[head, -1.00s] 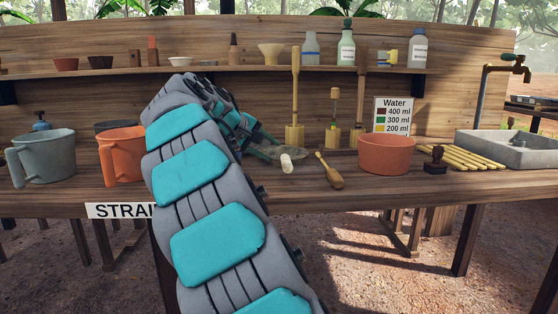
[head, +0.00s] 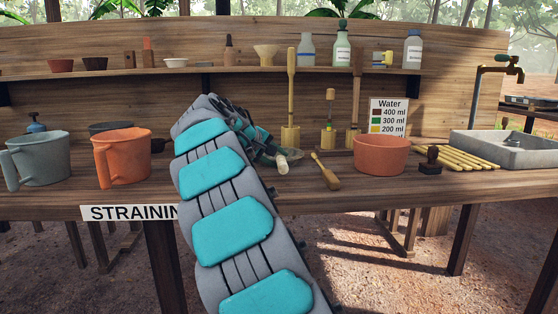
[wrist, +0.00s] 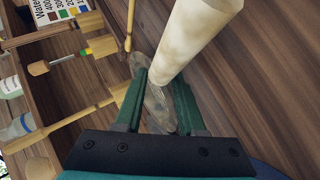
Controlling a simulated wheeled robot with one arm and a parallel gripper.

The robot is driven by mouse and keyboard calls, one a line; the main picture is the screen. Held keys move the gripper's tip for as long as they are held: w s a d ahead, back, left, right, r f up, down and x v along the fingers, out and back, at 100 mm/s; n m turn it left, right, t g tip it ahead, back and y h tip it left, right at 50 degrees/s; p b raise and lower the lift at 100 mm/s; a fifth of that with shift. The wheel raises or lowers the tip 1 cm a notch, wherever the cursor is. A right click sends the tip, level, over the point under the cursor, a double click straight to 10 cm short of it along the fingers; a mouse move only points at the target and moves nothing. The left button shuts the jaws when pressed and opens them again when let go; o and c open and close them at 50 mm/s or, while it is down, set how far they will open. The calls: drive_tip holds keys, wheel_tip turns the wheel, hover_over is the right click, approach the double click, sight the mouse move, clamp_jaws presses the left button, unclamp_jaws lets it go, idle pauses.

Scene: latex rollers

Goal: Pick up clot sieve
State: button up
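What looks like the clot sieve lies on the wooden table, with a pale cream handle (head: 283,168) and a greyish see-through disc (head: 293,155). In the wrist view its thick handle (wrist: 192,45) runs up and right, close to the camera. The disc (wrist: 158,103) shows between my two green fingers. My gripper (head: 270,156) is low over the table at the sieve, coming from the left. In the wrist view my gripper (wrist: 161,77) has its fingers apart, tips by the handle's lower end. I see no firm contact; part of the disc is hidden by my fingers.
A yellow-handled wooden tool (head: 327,172) lies just right of the sieve. Beyond it stand a terracotta bowl (head: 381,155) and a dark stamp (head: 431,160). Upright wooden tools (head: 291,105) stand behind. An orange jug (head: 123,158) is left of my arm. The front table edge is clear.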

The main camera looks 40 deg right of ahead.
clamp_jaws()
drive_tip(key=shift+r, duration=0.1)
idle(0.5)
